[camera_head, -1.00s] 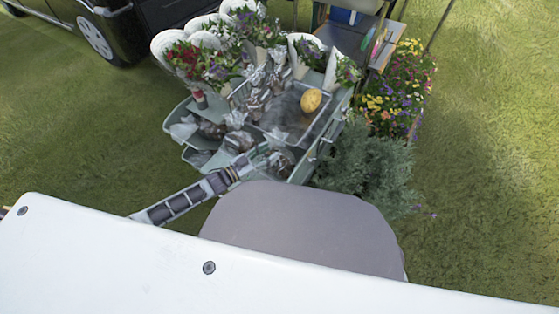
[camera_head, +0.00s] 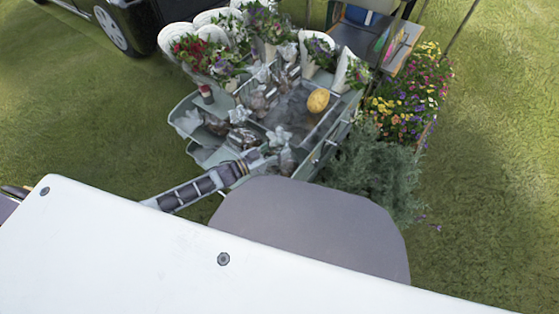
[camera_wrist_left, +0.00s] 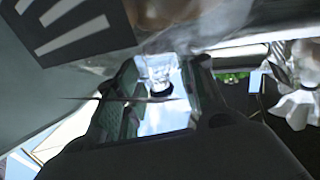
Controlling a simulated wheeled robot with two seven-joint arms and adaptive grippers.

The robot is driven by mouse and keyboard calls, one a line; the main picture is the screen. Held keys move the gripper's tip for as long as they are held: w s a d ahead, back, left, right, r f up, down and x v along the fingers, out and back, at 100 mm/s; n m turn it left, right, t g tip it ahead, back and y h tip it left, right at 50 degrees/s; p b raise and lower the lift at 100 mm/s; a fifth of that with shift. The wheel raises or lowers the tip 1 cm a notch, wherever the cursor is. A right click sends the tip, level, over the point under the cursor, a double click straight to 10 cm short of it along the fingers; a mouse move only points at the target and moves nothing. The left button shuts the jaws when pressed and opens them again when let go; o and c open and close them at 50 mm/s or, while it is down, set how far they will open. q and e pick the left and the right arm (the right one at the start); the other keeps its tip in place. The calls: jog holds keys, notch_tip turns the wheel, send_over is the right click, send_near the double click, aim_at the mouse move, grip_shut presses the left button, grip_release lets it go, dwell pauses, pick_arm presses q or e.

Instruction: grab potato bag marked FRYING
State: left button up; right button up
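Several clear bags with dark contents and pale gathered tops stand on the stall. One bag (camera_head: 286,160) is at the stall's near side, just right of my left gripper (camera_head: 264,160). Another bag (camera_head: 241,137) stands just behind the gripper. No label reading FRYING can be made out. In the left wrist view, the fingers of my left gripper (camera_wrist_left: 160,100) are apart, with a pale, glassy shape with a dark band (camera_wrist_left: 159,80) showing between them. Whether the fingers touch it is unclear. My right gripper is not in view.
The grey-green stall (camera_head: 182,118) has a clear-walled tray holding a yellow, oval item (camera_head: 318,100). Flower bunches (camera_head: 200,52) in white wraps line its back. A bushy grey-green plant (camera_head: 372,170) and colourful flowers (camera_head: 410,95) stand at right. Grass surrounds it.

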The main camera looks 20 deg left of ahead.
pick_arm(q)
grip_shut()
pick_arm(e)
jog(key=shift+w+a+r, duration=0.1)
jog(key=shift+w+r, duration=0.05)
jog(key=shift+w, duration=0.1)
pick_arm(q)
jog(key=shift+r, duration=0.25)
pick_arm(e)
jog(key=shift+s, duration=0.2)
